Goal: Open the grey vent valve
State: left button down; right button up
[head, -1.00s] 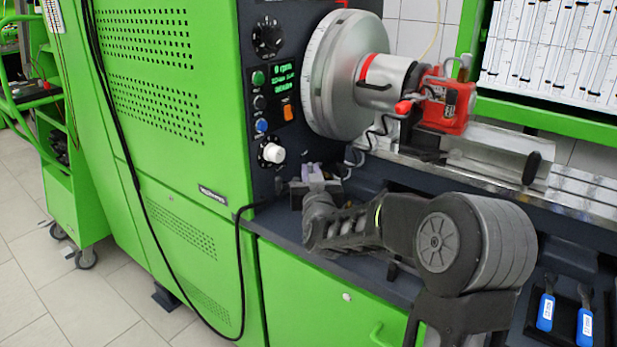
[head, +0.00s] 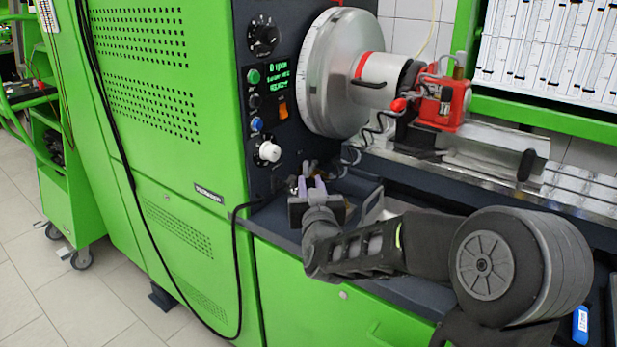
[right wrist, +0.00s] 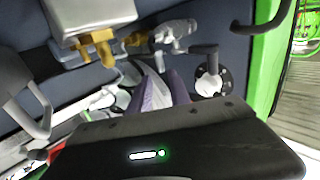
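In the right wrist view, a light grey valve-like fitting (right wrist: 175,36) stands on the dark surface beside brass fittings (right wrist: 98,48). I cannot tell for certain that it is the vent valve. My right gripper (head: 311,181) has two pale purple fingers with a gap between them. It is low in front of the control panel, below the white knob (head: 268,151). In the right wrist view the fingers (right wrist: 165,82) point towards the grey fitting, apparently short of it. A pale grey piece shows between or behind them, and contact is unclear. My left gripper is out of view.
The black control panel (head: 262,90) stands left of the big metal drum (head: 330,75). A red clamp unit (head: 442,103) sits on the metal rail to the right. A black cable (head: 238,240) hangs over the green cabinet. A blue-handled tool (head: 581,325) lies at the right.

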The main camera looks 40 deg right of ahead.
jog(key=shift+s+a, duration=0.3)
jog(key=shift+s, duration=0.15)
jog(key=shift+c, duration=0.3)
jog(key=shift+c, duration=0.8)
jog(key=n+p, duration=0.5)
jog(key=a+n+p, duration=0.1)
jog(key=n+p, duration=0.2)
jog(key=shift+w, duration=0.3)
grip_shut()
jog(key=n+p, duration=0.2)
jog(key=n, duration=0.1)
jog(key=a+n+p, duration=0.1)
jog(key=n+p, duration=0.1)
jog(key=n, duration=0.1)
jog(key=s+n+p, duration=0.1)
jog(key=n, duration=0.3)
jog(key=shift+a+r+p, duration=0.2)
jog(key=shift+a+p, duration=0.05)
jog(key=shift+p, duration=0.15)
